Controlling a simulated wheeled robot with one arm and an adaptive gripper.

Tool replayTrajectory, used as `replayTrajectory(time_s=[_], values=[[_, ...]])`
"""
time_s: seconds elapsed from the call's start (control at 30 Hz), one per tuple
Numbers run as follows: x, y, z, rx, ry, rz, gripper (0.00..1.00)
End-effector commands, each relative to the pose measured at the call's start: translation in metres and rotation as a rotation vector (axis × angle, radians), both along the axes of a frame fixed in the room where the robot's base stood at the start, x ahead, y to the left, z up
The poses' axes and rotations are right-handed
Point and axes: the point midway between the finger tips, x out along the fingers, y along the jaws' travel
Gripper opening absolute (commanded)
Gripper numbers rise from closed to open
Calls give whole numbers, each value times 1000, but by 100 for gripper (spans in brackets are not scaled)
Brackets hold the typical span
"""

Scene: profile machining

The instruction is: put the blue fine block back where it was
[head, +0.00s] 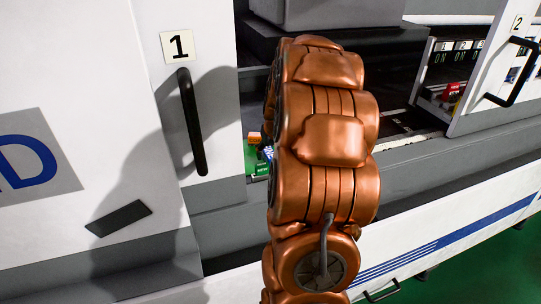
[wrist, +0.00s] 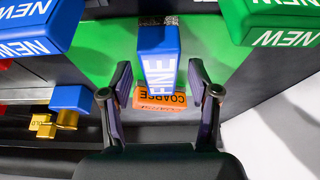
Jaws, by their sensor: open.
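The blue block marked FINE (wrist: 158,58) stands on a green surface (wrist: 205,55) in the wrist view. My gripper (wrist: 160,70) is open, with one finger on each side of the blue block and a visible gap on both sides. An orange block marked COARSE (wrist: 174,102) shows just below the blue block in the picture, also between the fingers. In the head view my arm covers most of this spot. A bit of blue block (head: 267,153) and an orange block (head: 254,138) show at its left edge, and my gripper is hidden there.
Blue (wrist: 30,25) and green (wrist: 275,20) blocks marked NEW flank my gripper. A smaller blue block (wrist: 70,98) with a gold part (wrist: 43,125) lies at left. In the head view, door 1 (head: 150,90) and door 2 (head: 490,75) have black handles and flank the opening.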

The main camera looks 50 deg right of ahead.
Motion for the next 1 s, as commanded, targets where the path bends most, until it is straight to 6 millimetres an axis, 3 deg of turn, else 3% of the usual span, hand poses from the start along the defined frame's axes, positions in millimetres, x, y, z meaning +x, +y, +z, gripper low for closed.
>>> replayTrajectory(time_s=[0.53,1.0], values=[[-30,16,82,-3,-2,-1,61],[-36,20,94,3,2,-1,61]])
